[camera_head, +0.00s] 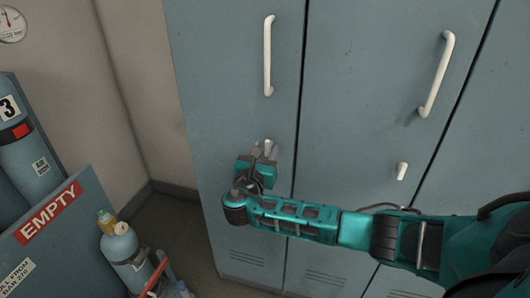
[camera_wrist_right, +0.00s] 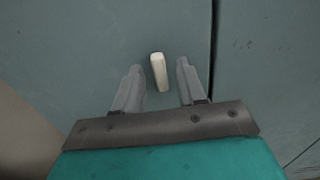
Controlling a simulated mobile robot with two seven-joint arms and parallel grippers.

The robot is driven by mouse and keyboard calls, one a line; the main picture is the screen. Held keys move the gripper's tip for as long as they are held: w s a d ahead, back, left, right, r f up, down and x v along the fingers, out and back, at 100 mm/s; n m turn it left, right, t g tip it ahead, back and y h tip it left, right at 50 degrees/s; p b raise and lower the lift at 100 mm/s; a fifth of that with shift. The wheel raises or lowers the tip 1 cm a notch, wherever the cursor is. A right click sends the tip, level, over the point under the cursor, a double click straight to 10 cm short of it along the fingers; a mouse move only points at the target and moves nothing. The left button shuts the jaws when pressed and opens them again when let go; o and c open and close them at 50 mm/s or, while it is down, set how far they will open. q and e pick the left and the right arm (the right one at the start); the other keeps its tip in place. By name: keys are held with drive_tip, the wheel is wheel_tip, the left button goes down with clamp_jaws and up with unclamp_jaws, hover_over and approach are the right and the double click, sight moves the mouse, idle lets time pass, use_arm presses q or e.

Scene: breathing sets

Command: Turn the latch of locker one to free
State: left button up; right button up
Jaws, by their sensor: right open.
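The leftmost locker door (camera_head: 222,90) is grey-blue and closed, with a long white handle (camera_head: 268,56) high on it. Its small white latch (camera_head: 267,146) sits below the handle, partly hidden by my gripper. In the right wrist view the latch (camera_wrist_right: 159,72) stands nearly upright, tilted slightly. My right gripper (camera_head: 265,150) is open at the latch; in the wrist view its fingertips (camera_wrist_right: 159,69) lie on either side of the latch, with a gap on both sides. No locker number shows. My left gripper is not in view.
A second locker door to the right has a white handle (camera_head: 436,75) and a small latch (camera_head: 402,171). At the left stand a rack marked EMPTY (camera_head: 48,212), a cylinder marked 3 (camera_head: 28,150) and a smaller cylinder (camera_head: 124,254). A gauge (camera_head: 10,24) hangs on the wall.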

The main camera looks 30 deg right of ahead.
drive_tip(key=c, duration=0.6)
clamp_jaws()
